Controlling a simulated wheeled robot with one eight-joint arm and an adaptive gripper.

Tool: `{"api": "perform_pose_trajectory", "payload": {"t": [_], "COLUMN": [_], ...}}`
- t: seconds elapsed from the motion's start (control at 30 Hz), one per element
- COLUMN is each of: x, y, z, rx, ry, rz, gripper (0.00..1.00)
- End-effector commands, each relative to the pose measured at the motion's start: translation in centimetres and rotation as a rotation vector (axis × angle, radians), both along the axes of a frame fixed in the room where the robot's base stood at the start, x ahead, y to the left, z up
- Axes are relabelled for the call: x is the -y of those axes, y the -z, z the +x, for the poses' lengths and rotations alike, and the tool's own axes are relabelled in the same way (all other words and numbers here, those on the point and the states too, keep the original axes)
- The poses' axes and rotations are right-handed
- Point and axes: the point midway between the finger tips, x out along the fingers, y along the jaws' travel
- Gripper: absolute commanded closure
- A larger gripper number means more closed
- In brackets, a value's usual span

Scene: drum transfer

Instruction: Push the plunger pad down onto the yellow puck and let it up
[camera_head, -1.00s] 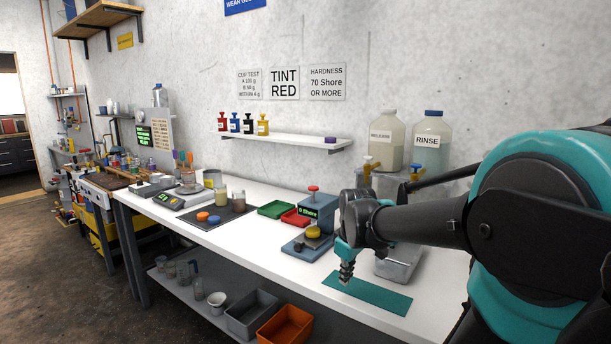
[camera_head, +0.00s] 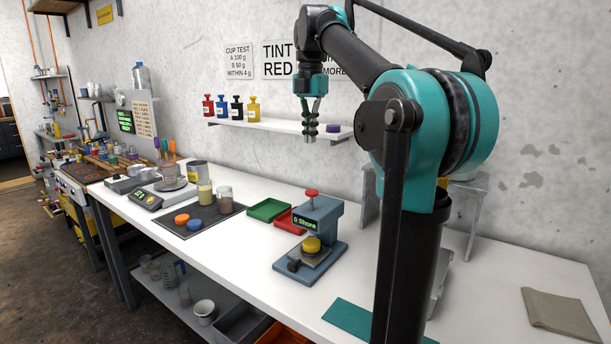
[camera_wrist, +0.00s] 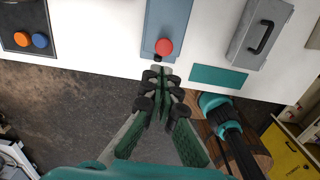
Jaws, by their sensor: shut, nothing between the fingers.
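The blue-grey hardness tester (camera_head: 321,226) stands on the white bench, its green display reading "0 Shore". Its red plunger pad (camera_head: 312,192) sits on top, raised. The yellow puck (camera_head: 312,244) lies on the tester's plate below the head. In the wrist view the red pad (camera_wrist: 164,47) shows from above on the tester (camera_wrist: 166,22), and the puck is hidden there. My gripper (camera_head: 309,135) points down, shut and empty, well above the tester in the head view. In the wrist view my gripper's fingertips (camera_wrist: 161,74) show below the pad in the picture.
Green (camera_head: 268,209) and red (camera_head: 290,221) trays stand just left of the tester. Orange (camera_head: 182,219) and blue (camera_head: 194,225) pucks lie on a dark mat. A wall shelf (camera_head: 275,124) with small bottles is behind my gripper. A teal mat (camera_head: 350,318) lies to the right.

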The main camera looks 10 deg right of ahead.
Motion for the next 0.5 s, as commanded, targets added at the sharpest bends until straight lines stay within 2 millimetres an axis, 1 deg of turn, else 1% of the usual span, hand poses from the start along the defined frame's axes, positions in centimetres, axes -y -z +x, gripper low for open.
{"api": "perform_pose_trajectory", "payload": {"t": [0.03, 0.13, 0.4, 0.5], "x": [-0.04, -0.05, -0.04, -0.03], "y": [-0.35, -0.58, -0.52, -0.2], "z": [-0.04, -0.08, -0.08, -0.07], "rx": [-0.003, -0.005, -0.005, -0.005], "ry": [-0.017, -0.033, -0.032, -0.032], "rz": [0.0, -0.001, -0.001, -0.001], "gripper": [1.0, 1.0, 1.0, 1.0]}}
